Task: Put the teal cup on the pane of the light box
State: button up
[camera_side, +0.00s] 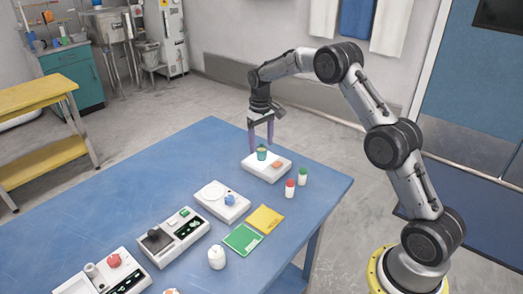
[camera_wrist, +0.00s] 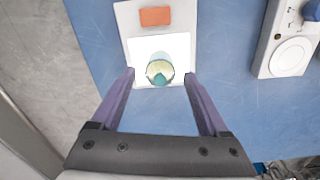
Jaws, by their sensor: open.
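The teal cup (camera_side: 262,153) stands upright on the white light box (camera_side: 281,170) near the far edge of the blue table. In the wrist view the cup (camera_wrist: 159,72) sits on the bright white pane (camera_wrist: 142,50), towards the edge nearest my gripper; its inside looks pale yellow and teal. My gripper (camera_side: 261,145) points down over the cup. In the wrist view its two purple fingers (camera_wrist: 159,77) are spread, one on each side of the cup, with a gap on both sides. An orange patch (camera_wrist: 155,16) lies on the box beside the pane.
A white device with a round plate and blue knob (camera_side: 222,200) stands nearby. Red-capped (camera_side: 290,189) and green-capped (camera_side: 303,176) bottles stand right of the light box. Green (camera_side: 243,239) and yellow (camera_side: 265,219) packets lie nearer. The table's left part is clear.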

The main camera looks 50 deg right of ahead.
notch_tip(320, 180, up, 9)
jog(key=shift+a+f, duration=0.1)
jog(key=shift+f, duration=0.1)
jog(key=s+a+r+n+t, duration=0.1)
jog(key=s+a+r, duration=0.45)
jog(key=s, duration=0.25)
jog(key=s+a+r+t, duration=0.2)
jog(key=s+a+r, duration=0.2)
jog(key=s+r, duration=0.3)
jog(key=s+a+f+t, duration=0.1)
jog(key=s+a+f, duration=0.1)
jog(key=s, duration=0.9)
jog(key=s+a+f+n+t, duration=0.1)
jog(key=s+a+f, duration=0.1)
jog(key=s, duration=0.9)
jog(key=shift+a+t, duration=0.3)
jog(key=shift+a, duration=0.6)
